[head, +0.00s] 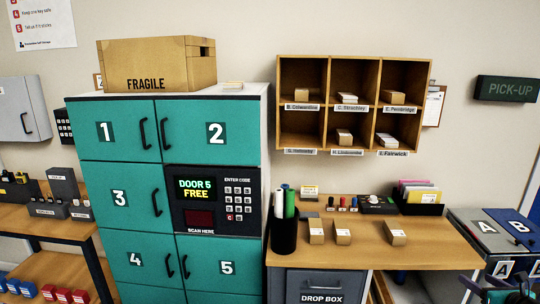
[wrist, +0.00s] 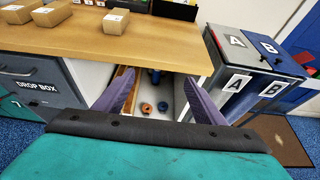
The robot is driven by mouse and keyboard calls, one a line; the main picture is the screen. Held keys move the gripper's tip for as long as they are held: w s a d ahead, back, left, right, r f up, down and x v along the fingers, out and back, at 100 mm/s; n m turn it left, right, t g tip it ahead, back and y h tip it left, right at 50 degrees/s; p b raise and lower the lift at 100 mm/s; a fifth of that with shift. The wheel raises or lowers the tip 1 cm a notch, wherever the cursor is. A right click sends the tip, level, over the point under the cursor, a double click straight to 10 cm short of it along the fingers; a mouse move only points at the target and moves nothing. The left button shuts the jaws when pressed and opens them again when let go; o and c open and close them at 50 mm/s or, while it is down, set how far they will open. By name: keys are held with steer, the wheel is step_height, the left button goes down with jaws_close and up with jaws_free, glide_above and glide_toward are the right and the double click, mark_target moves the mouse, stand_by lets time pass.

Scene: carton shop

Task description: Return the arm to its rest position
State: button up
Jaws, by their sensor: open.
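My gripper (wrist: 160,78) shows in the wrist view with its two purple fingers spread wide apart. Nothing is between the fingers. They point toward the space below the desk's front edge, where an orange ring (wrist: 146,108) and a blue ring (wrist: 163,106) lie beyond them. In the head view only a teal and purple part of my gripper (head: 495,282) shows at the bottom right corner, in front of the A and B bins. The rest of my arm is out of view there.
The wooden desk (head: 440,247) with small cartons (head: 343,232) is left of my gripper. The drop box (head: 322,287) is below it. Bins A (head: 486,226) and B (head: 518,227) stand right. Teal lockers (head: 118,183) and a pigeonhole shelf (head: 353,103) are further left.

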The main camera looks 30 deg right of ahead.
steer(key=w+a+f+n+g+y, duration=0.1)
steer(key=w+a+f+n+y, duration=0.65)
steer(key=w+a+f, duration=0.95)
steer(key=w+a+f+n+g+y, duration=0.1)
steer(key=w+a+f+n+g, duration=0.2)
steer(key=a, duration=0.5)
steer(key=w+a+f+n+y+b, duration=0.1)
steer(key=w+a+f+n, duration=0.35)
steer(key=a, duration=0.35)
steer(key=w+a+f+n+g+y, duration=0.1)
steer(key=w+a+f+n+g, duration=0.15)
steer(key=a+f+n, duration=0.4)
steer(key=s+a+f+n+g, duration=0.2)
steer(key=a+f+n, duration=0.1)
steer(key=a, duration=0.5)
steer(key=s+a+f+n+g+y+b, duration=0.1)
steer(key=a+f+n, duration=0.15)
steer(key=a, duration=0.45)
steer(key=s+a+f+n+g, duration=0.2)
steer(key=a+f, duration=0.2)
steer(key=a, duration=0.4)
steer(key=s+a+f+n+g+h, duration=0.2)
steer(key=s+a+f+n, duration=0.1)
steer(key=s+a+n, duration=0.2)
steer(key=s+a+f+n+g+h, duration=0.2)
steer(key=s+a+f+n+g, duration=0.1)
steer(key=s+a+n, duration=0.3)
steer(key=shift+s+a+n+g+b, duration=0.15)
steer(key=shift+s+n+g+b, duration=0.25)
steer(key=shift+s+n, duration=1.5)
